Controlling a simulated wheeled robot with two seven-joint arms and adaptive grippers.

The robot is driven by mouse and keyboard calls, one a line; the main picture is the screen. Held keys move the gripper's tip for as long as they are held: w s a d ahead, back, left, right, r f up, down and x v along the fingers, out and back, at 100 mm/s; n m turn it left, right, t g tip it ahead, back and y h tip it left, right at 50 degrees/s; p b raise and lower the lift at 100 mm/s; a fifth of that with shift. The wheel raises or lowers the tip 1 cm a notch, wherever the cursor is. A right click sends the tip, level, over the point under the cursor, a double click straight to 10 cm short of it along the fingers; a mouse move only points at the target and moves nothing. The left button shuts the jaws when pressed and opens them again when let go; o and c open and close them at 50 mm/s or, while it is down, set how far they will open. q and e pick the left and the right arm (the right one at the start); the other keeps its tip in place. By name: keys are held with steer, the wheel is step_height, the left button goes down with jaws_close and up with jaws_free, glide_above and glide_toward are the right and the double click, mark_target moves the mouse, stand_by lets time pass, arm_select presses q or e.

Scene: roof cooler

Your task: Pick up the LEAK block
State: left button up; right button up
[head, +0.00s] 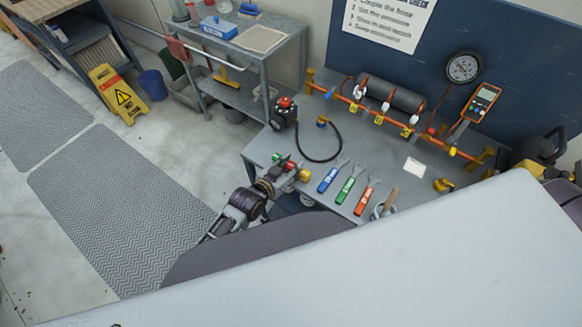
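No block with a readable LEAK label shows in the head view. A small white card or block (415,167) lies on the grey workbench (397,150), right of the tools; any writing on it is too small to read. My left gripper (287,172) is at the bench's left front edge, among small red, green and yellow parts (303,174). I cannot tell whether its fingers touch or hold any of them. My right gripper is not seen.
Blue, green and red-handled tools (350,184) lie right of my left gripper. A black hose (318,158) loops behind it. A pipe rig (380,115) with a gauge (464,67) stands at the back. A yellow floor sign (119,94) and grey mats (118,205) are left.

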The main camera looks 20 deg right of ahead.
mark_target(290, 166)
arm_select(q)
steer(key=shift+c, duration=0.3)
steer(key=c, duration=0.6)
steer(key=shift+r, duration=0.2)
steer(key=shift+r, duration=4.8)
